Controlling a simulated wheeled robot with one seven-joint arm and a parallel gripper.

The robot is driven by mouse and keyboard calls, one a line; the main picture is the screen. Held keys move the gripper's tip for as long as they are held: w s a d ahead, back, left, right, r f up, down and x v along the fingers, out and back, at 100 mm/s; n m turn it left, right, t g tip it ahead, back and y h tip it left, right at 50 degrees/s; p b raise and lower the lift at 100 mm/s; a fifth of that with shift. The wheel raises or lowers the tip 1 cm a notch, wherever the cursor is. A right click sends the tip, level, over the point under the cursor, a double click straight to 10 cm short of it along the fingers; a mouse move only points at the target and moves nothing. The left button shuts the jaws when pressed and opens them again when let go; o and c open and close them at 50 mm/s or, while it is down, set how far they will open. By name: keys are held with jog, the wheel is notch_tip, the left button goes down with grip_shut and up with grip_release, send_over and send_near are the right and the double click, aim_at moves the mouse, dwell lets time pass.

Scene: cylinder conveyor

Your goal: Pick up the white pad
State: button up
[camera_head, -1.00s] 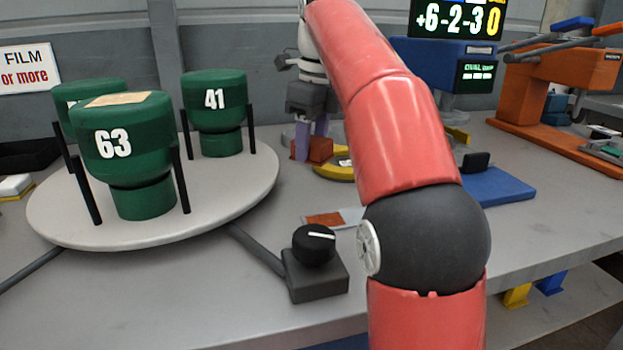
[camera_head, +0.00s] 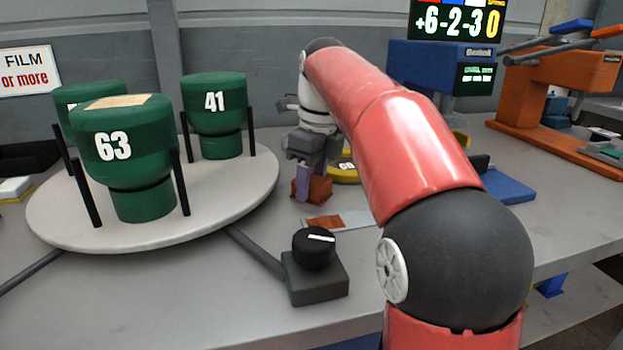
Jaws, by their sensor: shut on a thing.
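A white pad (camera_head: 14,187) with a yellow layer beneath it lies at the far left edge of the table, partly cut off by the picture's edge. My gripper (camera_head: 309,190) is in the middle of the view, far to the right of the pad. Its lavender fingers are shut on a reddish-brown block (camera_head: 322,190). The block is near the tabletop; I cannot tell whether it touches it. My red arm hides part of the table to the right.
A round turntable (camera_head: 235,205) with green numbered canisters (camera_head: 130,165) and black posts stands between gripper and pad. A knob box (camera_head: 316,270) is in front. A card with an orange patch (camera_head: 335,222), a yellow round piece (camera_head: 345,172) and a blue machine (camera_head: 440,70) are nearby.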

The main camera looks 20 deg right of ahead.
jog(key=o, duration=1.2)
jog(key=shift+f, duration=0.1)
jog(key=shift+c, duration=0.2)
